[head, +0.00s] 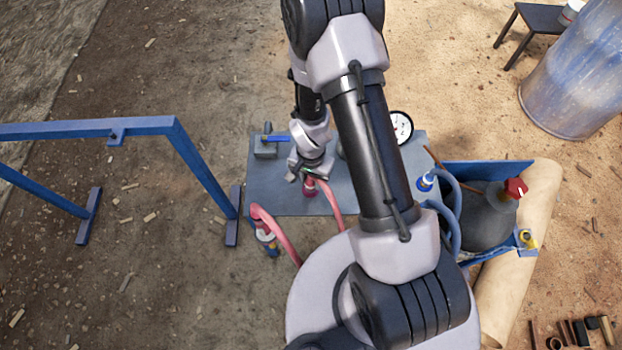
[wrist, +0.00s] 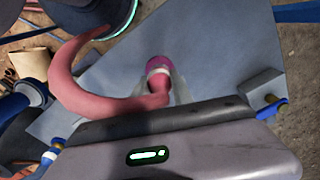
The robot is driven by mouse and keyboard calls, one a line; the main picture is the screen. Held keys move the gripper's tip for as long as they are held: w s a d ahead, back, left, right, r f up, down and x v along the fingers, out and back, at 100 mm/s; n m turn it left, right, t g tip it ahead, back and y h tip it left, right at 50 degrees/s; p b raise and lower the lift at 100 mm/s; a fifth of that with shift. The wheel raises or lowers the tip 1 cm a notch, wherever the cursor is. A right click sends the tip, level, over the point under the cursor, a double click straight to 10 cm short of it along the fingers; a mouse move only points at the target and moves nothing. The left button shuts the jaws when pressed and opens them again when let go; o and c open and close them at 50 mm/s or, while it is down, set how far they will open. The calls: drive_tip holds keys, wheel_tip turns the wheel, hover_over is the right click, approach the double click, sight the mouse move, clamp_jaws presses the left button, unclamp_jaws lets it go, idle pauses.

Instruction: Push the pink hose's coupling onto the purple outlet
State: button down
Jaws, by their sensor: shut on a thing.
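The pink hose (head: 333,202) arcs from my gripper (head: 311,173) back toward my body, and a stretch of it with a blue-and-white fitting shows at the plate's front left. In the wrist view the hose (wrist: 75,80) makes a wide loop on the left. My gripper is shut on its coupling end (wrist: 159,84); the fingers are partly hidden by the hose and the gripper body. The purple outlet (head: 310,191) is on the grey plate just below the gripper. In the wrist view purple (wrist: 158,63) shows directly at the coupling's end; I cannot tell how far they overlap.
A dial gauge (head: 401,127) and a blue hose coupling (head: 427,182) are at right. A blue frame (head: 175,128) stands left. A tan roll (head: 520,255) lies right of the machine.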

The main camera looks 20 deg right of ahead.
drive_tip(key=shift+f+b, duration=0.4)
drive_tip(key=shift+f, duration=0.05)
drive_tip(key=c, duration=1)
unclamp_jaws()
drive_tip(key=shift+c, duration=0.2)
wheel_tip(320, 180, up, 18)
drive_tip(key=p, duration=0.7)
drive_tip(key=shift+f, duration=0.25)
